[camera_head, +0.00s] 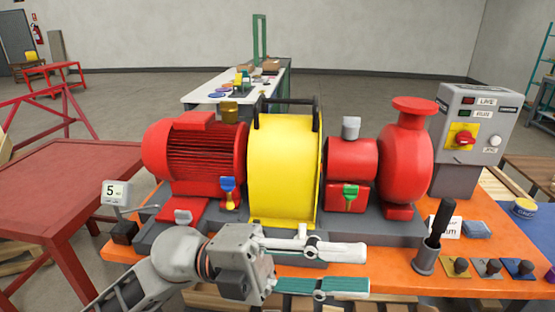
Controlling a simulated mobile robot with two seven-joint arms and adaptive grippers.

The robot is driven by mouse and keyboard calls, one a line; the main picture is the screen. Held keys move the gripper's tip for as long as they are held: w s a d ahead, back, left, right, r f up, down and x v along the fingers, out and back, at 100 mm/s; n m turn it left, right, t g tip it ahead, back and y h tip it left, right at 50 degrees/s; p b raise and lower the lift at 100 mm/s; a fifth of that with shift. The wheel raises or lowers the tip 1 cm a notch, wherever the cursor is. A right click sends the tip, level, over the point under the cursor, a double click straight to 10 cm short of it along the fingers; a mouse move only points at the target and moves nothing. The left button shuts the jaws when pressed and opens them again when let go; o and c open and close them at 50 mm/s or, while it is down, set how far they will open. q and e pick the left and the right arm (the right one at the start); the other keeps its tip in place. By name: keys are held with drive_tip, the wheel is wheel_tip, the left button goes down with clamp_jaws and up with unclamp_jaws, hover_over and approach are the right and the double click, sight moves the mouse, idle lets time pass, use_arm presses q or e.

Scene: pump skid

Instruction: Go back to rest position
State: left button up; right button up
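My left gripper (364,269) reaches in from the lower left, in front of the pump skid. Its two fingers point right and stand apart, with nothing seen between them. They overlap the front edge of the orange bench (400,279) in the picture; I cannot tell how far they are from it. Behind the gripper stand a red motor (195,158), a yellow guard (283,165) and a red pump (405,160). My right gripper is not in view.
A grey control box (474,120) with a red-yellow switch stands at the right rear. A black-handled tool stands in a grey cup (426,259). Several small knobbed blocks line the front right. A gauge reading 5 (115,193) is at left. A red table (65,180) lies farther left.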

use_arm(q)
drive_tip(key=w+a+f+n+t+y, duration=0.1)
drive_tip(key=w+a+f+n+t, duration=0.4)
drive_tip(key=w+n+t, duration=0.45)
drive_tip(key=w+a+f+n+t+y, duration=0.1)
drive_tip(key=w+a+f+n+t, duration=0.45)
drive_tip(key=n+t, duration=0.7)
drive_tip(key=w+a+f+n+t+y, duration=0.2)
drive_tip(key=a+f+n+y, duration=0.4)
drive_tip(key=f, duration=0.4)
drive_tip(key=s+a+f+n+g+y, duration=0.2)
drive_tip(key=s+a+f+y, duration=0.1)
drive_tip(key=f, duration=0.7)
drive_tip(key=s+a+f+n+g+y, duration=0.2)
drive_tip(key=s+a+f+y, duration=0.1)
drive_tip(key=s+f, duration=0.4)
drive_tip(key=s+a+f+n+g+y, duration=0.1)
drive_tip(key=s+a+f+g+y, duration=0.2)
drive_tip(key=f, duration=0.9)
drive_tip(key=s+a, duration=0.2)
drive_tip(key=shift+s+a+f+n, duration=0.3)
drive_tip(key=shift+s+n, duration=0.1)
